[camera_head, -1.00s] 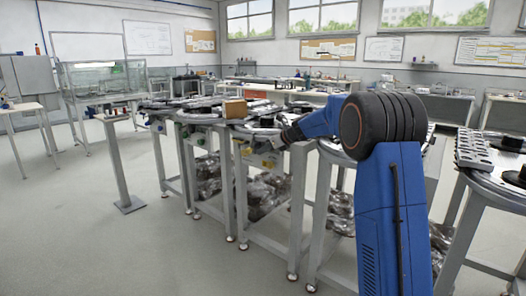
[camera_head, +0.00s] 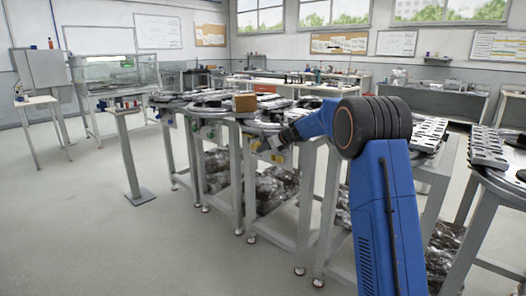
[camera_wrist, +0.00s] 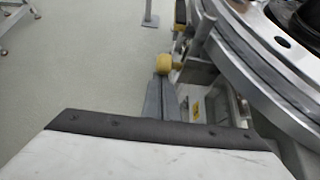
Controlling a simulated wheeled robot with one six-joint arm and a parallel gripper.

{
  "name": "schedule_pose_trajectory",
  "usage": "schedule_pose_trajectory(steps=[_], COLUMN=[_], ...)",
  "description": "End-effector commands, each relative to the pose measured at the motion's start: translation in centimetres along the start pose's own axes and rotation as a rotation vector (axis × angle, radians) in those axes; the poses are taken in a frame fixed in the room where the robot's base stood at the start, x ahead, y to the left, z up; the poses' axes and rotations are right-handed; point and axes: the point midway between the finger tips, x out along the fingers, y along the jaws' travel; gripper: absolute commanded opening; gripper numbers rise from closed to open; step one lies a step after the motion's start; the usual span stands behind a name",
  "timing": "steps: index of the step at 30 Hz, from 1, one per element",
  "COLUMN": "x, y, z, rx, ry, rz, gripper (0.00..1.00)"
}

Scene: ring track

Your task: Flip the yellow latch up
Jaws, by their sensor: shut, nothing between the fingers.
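In the wrist view a yellow knob-like piece (camera_wrist: 164,62), which looks like the yellow latch, sits beside the outer metal rim of the track. My gripper (camera_wrist: 161,84) shows there as grey fingers, shut and empty, with their tips just below the yellow piece. I cannot tell whether they touch it. In the head view my gripper (camera_head: 274,147) is low at the side of the track table, near small yellow parts too small to tell apart. The latch's hinge is not clear.
The ring track rim (camera_wrist: 248,75) curves close along the right of the wrist view. A brown box (camera_head: 245,103) lies on the track tables. A grey post (camera_head: 128,155) stands on the floor at left, with open floor (camera_head: 90,225) around it.

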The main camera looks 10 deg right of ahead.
Motion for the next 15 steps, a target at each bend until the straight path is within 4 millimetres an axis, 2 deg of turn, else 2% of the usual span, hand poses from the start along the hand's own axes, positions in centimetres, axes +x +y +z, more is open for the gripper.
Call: schedule_pose_trajectory(steps=[3, 6, 15], x=[-1.2, -1.9, -2.3], y=[-0.1, 0.0, 0.0], z=[1.8, 2.9, 3.4], rx=[-0.004, -0.003, -0.002], ry=[-0.005, -0.003, -0.005], rz=[-0.002, -0.001, -0.003], gripper=[0.00, 0.00, 0.00])
